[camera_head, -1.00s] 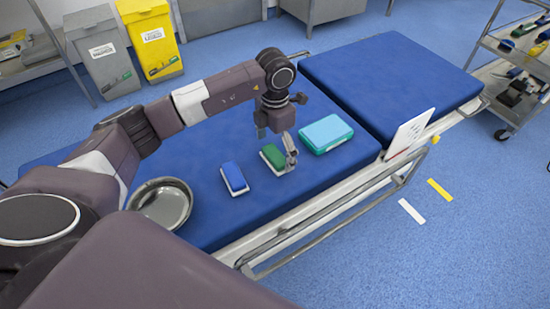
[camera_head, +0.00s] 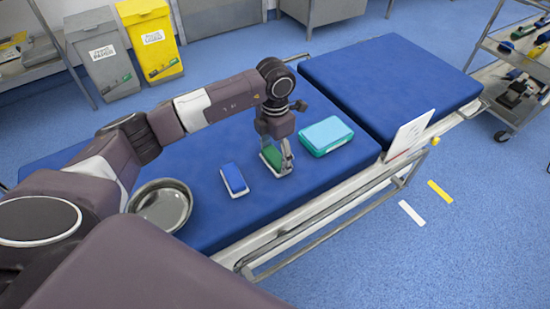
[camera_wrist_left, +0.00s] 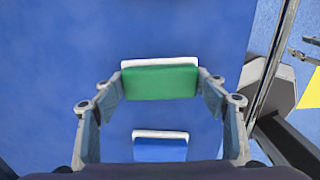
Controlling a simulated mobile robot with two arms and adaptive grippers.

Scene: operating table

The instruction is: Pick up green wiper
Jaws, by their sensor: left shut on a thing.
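The green wiper (camera_head: 271,156), a green block with a white edge, lies on the blue operating table (camera_head: 330,180). My left gripper (camera_head: 275,160) comes down over it from above and is shut on it. In the left wrist view the green wiper (camera_wrist_left: 160,82) sits between the two fingers of my left gripper (camera_wrist_left: 160,90), one at each short end. The wiper still appears to be at the table surface. My right gripper does not show.
A blue wiper (camera_head: 234,178) lies left of the green one. A teal box (camera_head: 326,135) lies to the right. A round metal bowl (camera_head: 161,204) stands near the table's left end. A white card (camera_head: 408,134) stands upright at the table's right edge.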

